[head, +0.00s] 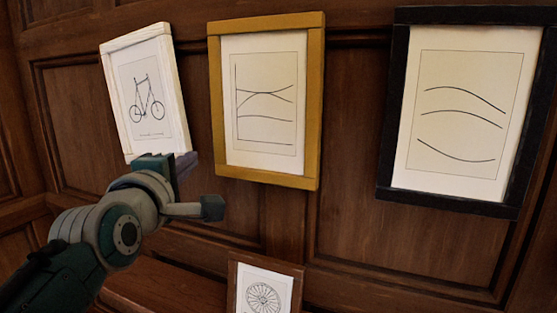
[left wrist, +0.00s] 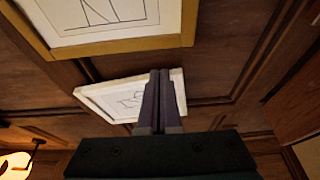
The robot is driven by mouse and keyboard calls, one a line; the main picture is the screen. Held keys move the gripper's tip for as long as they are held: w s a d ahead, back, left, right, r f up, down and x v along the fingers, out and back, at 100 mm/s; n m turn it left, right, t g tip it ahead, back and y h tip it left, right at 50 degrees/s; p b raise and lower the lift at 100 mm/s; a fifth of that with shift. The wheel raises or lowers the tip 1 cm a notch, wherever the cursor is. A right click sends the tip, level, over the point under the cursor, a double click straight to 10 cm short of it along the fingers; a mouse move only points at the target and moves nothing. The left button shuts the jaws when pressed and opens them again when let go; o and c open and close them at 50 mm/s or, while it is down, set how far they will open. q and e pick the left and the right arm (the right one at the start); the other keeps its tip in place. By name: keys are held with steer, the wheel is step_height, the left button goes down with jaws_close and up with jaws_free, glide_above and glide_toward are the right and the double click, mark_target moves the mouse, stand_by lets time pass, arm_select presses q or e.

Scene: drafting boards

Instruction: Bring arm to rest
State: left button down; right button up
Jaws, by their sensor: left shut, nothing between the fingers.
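My left arm comes in from the left in the head view, in front of the wood-panelled wall. My left gripper (head: 186,164) is just below the lower right corner of the white-framed bicycle picture (head: 146,98). In the left wrist view the fingers of my left gripper (left wrist: 160,74) are together with nothing between them. They overlap the right part of the white-framed picture (left wrist: 91,91) in that view; I cannot tell whether they touch it. My right gripper is in neither view.
A yellow-framed curve picture (head: 264,178) hangs right of my left gripper, and its frame also shows in the left wrist view (left wrist: 120,45). A black-framed picture (head: 450,203) hangs farther right. A brown-framed wheel drawing (head: 264,296) is low in the middle. A lit lamp (left wrist: 14,164) shows lower left.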

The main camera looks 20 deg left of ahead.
arm_select(q)
steer(key=s+d+f+m+g+h+p, duration=0.1)
steer(key=s+d+f+m+g+p, duration=0.1)
steer(key=s+m, duration=0.5)
steer(key=s+d+f+m+g+h+p, duration=0.1)
steer(key=s+d+m+g+p, duration=0.3)
steer(key=s, duration=1.1)
steer(key=s+d+f+m+g+h+p, duration=0.2)
steer(key=s+m+g, duration=0.5)
steer(key=s+m, duration=0.4)
steer(key=shift+s+d+f+m+g+h+p, duration=0.2)
steer(key=shift+d+f+m+g+h+p, duration=0.15)
steer(key=shift+d+p, duration=0.5)
